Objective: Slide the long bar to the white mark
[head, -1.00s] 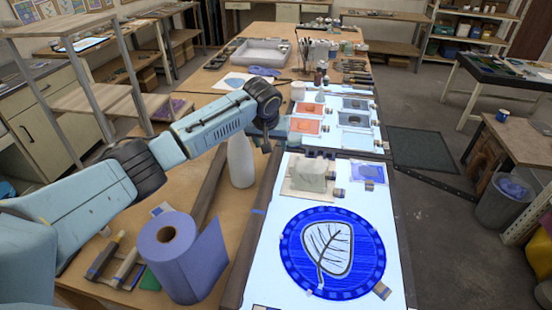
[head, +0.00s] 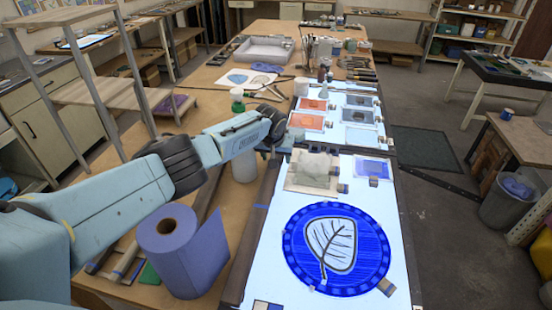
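A long dark brown bar (head: 208,195) lies on the wooden table to the left of the lit glass panel, partly covered by my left arm and the blue paper roll. A second dark strip (head: 252,230) runs along the panel's left edge, with a small blue patch on it. I cannot tell for sure which of the two is the long bar. I cannot make out a distinct white mark. My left gripper (head: 270,158) is low over the far end of the strip, beside the panel; its fingers are too small and hidden to read. My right gripper is not in view.
A blue paper roll (head: 182,246) stands at the front left. A blue round glass piece with a leaf (head: 375,247) and a block on a beige plate (head: 318,168) lie on the lit panel (head: 262,275).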

